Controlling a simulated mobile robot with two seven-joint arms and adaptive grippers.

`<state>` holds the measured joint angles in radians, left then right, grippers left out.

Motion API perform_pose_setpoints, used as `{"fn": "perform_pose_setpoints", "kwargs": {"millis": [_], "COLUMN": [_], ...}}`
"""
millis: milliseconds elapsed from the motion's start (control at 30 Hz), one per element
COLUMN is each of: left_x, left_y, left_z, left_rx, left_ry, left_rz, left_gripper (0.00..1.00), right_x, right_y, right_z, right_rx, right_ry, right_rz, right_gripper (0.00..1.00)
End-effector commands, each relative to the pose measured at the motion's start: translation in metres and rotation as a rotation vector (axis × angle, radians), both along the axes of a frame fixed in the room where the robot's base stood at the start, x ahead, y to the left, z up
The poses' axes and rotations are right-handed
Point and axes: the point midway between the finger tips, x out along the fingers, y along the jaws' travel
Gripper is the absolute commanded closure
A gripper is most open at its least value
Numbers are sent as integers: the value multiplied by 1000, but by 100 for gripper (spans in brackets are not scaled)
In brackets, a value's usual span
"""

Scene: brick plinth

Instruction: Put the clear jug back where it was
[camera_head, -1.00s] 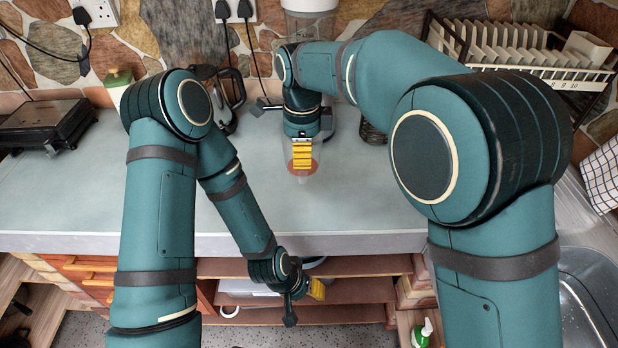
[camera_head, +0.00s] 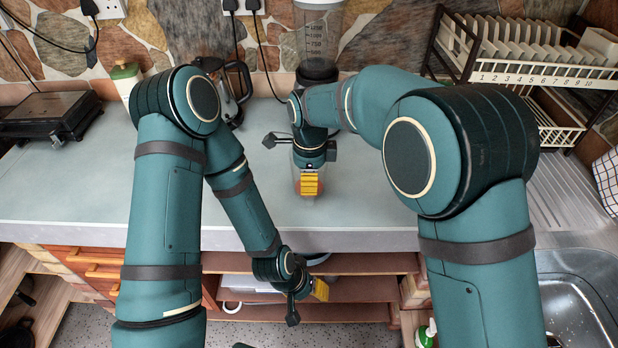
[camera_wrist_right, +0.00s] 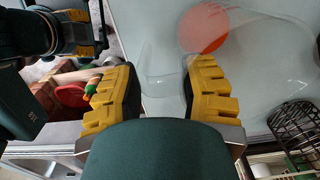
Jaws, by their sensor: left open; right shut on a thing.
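The clear jug (camera_head: 297,179) is see-through and mostly hidden behind my right gripper (camera_head: 310,184) in the head view, over the middle of the counter. In the right wrist view its faint clear wall (camera_wrist_right: 243,62) and an orange-red round patch (camera_wrist_right: 205,28) show beyond my right gripper (camera_wrist_right: 160,92). That gripper is shut on the jug, with clear material between its yellow pads. Whether the jug's bottom touches the counter I cannot tell. My left gripper (camera_head: 312,290) is open and empty, low in front of the shelves below the counter.
A tall clear container with a measuring scale (camera_head: 318,35) stands on a dark base (camera_head: 317,70) behind the jug. A kettle (camera_head: 232,88) is at the back left, a dish rack (camera_head: 530,75) at the right. The counter (camera_head: 80,190) is clear at front left.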

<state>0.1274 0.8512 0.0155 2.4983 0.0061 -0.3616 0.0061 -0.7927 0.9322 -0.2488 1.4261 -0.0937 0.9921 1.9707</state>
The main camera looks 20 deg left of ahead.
Motion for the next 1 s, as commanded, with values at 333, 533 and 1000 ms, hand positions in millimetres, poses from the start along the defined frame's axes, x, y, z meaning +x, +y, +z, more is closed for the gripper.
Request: {"fn": "perform_pose_setpoints", "kwargs": {"millis": [333,533,1000], "left_x": [0,0,3], "left_y": [0,0,0], "left_z": [-1,-1,9], "left_rx": [0,0,2], "left_ry": [1,1,-7], "left_rz": [0,0,5], "left_gripper": [53,53,53], "right_x": [0,0,0], "right_y": [0,0,0], "right_z": [-2,-2,59], "right_rx": [0,0,3], "right_ry": [0,0,-3], "right_rz": [0,0,-1], "right_gripper": [31,31,31]}}
